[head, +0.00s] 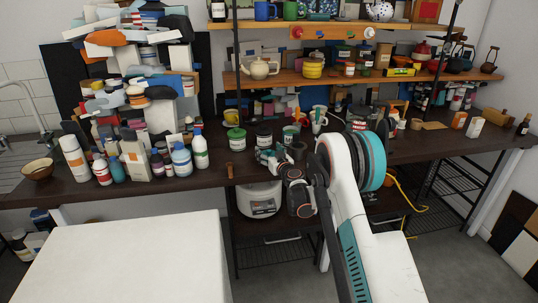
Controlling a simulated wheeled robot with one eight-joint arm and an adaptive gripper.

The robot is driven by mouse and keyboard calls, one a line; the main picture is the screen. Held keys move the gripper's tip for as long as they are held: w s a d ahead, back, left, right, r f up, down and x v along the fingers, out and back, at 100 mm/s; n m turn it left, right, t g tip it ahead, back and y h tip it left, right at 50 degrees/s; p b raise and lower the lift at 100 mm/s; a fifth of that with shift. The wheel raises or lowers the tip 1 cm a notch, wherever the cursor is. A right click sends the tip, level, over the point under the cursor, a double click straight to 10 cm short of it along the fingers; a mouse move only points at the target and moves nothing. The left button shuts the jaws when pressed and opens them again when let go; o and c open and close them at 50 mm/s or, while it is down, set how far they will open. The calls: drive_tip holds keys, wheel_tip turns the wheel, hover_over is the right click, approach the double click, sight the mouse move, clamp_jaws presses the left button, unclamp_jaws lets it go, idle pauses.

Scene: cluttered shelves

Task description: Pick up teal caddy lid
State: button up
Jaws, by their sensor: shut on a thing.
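My gripper (270,157) is at the front of the dark counter, in the middle of the head view, at the end of my white arm. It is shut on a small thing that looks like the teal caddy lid. The fingers and wrist hide most of it, and its outline is too small to make out. Just behind the gripper stand a dark jar (264,136) and a teal jar (291,132). A squat jar with a green lid (236,136) stands to their left.
Bottles (181,160) and a tall pile of boxes crowd the counter on the left. Shelves with a cream teapot (259,68) and jars hang above. A white appliance (260,199) sits below the counter. A white table (125,262) fills the lower left.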

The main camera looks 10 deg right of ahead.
sight(269, 151)
wheel_tip(269, 151, up, 19)
drive_tip(key=p, duration=0.6)
drive_tip(key=shift+f, duration=0.1)
drive_tip(key=s+m+h, duration=0.2)
drive_tip(key=s+h, duration=0.1)
drive_tip(key=s, duration=2.2)
drive_tip(key=shift+r, duration=0.45)
